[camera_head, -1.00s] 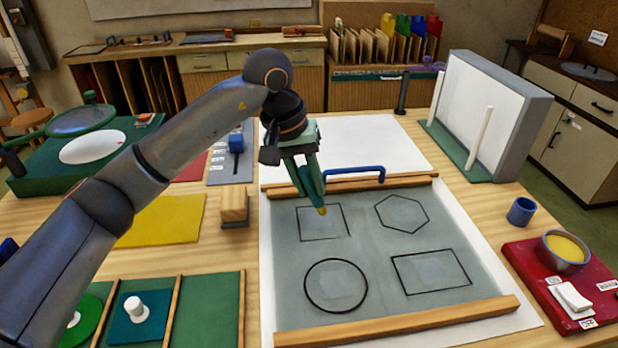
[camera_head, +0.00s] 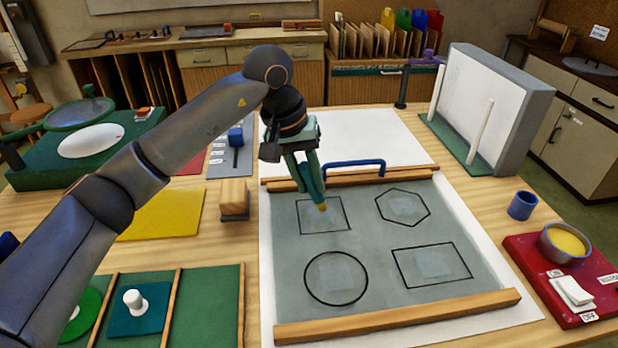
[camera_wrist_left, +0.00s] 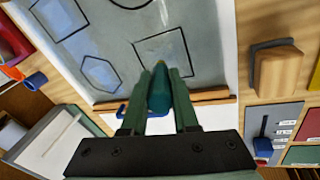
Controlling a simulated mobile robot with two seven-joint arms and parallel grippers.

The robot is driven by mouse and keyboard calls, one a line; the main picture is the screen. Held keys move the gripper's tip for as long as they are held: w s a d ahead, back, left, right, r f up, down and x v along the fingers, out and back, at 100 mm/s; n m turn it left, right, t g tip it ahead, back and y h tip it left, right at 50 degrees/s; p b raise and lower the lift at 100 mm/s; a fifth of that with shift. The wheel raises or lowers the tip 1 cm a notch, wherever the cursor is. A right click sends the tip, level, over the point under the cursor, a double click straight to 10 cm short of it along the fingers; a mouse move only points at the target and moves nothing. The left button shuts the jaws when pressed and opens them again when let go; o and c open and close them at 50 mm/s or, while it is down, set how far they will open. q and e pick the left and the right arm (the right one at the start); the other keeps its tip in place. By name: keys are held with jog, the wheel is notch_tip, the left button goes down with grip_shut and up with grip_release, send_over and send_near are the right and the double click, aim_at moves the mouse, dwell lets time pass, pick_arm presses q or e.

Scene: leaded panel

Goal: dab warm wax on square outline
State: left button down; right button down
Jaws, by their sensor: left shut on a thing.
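My left gripper (camera_head: 312,180) is shut on a teal wax tool (camera_wrist_left: 159,90) with a yellow tip (camera_head: 322,207). The tool points down over the grey glass panel (camera_head: 372,275). The square outline (camera_head: 349,214), drawn in thin black, is at the panel's upper left. The tip appears inside it, near its top edge; I cannot tell whether it touches the glass. In the left wrist view the square outline (camera_wrist_left: 190,55) lies just beyond the tool. A pot of yellow wax (camera_head: 566,243) stands on a red base at the right. My right gripper is out of view.
Wooden bars (camera_head: 400,320) edge the panel, with a blue handle (camera_head: 355,164) at its far side. Circle, hexagon and rectangle outlines share the glass. A wooden block (camera_head: 234,198) stands left of it, a blue cup (camera_head: 522,205) right. A white upright board (camera_head: 485,100) stands behind right.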

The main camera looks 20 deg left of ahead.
pick_arm(q)
jog(key=shift+f+b, duration=0.45)
jog(key=shift+f, duration=0.15)
dwell(1.2)
jog(key=shift+r+p, duration=2.5)
jog(key=shift+r, duration=1.05)
